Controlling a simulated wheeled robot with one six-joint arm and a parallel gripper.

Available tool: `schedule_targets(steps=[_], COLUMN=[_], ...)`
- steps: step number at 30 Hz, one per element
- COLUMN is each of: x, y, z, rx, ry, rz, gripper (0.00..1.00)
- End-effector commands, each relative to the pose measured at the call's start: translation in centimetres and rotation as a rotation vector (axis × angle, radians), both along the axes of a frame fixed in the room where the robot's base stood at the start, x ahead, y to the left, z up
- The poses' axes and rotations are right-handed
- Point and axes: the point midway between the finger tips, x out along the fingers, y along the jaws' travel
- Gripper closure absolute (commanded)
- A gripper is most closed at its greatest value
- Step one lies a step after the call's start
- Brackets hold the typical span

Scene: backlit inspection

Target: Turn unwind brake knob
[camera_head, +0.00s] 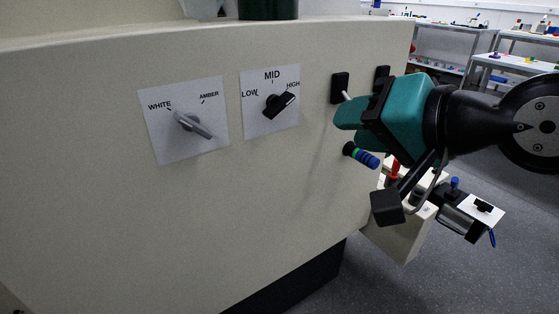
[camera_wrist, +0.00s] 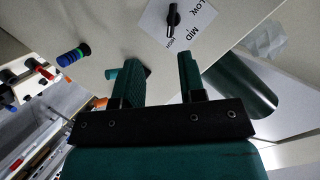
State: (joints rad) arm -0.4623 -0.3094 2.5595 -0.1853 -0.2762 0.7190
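A black knob (camera_head: 279,104) sits on a white plate marked LOW, MID and HIGH on the beige panel. Its pointer is turned toward HIGH. The knob also shows in the wrist view (camera_wrist: 173,16), beyond my fingertips. No label naming the brake is readable. My gripper (camera_head: 345,115) is at the panel's right side, right of the knob and apart from it. In the wrist view my gripper (camera_wrist: 160,62) has its two teal fingers apart with nothing held between them.
A grey knob (camera_head: 193,124) marked WHITE and AMBER is farther left. A black toggle switch (camera_head: 339,87) is close to my fingers, and a blue-banded peg (camera_head: 365,157) sticks out below them. A dark green cylinder (camera_head: 268,8) stands above the panel. Shelves are at the back right.

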Motion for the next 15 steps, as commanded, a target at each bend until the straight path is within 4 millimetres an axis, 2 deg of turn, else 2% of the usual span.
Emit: schedule_targets(steps=[1,3,9,15], x=[0.4,0.9,1.4,1.7], y=[0.2,0.4,0.5,0.7], z=[-3.1,-3.8,-4.5,-3.9], rx=[0.064,0.153,0.335,0.392], ry=[-0.036,-0.082,-0.172,-0.2], rz=[-0.025,-0.055,-0.094,-0.1], gripper=[0.63,0.63,0.63,0.63])
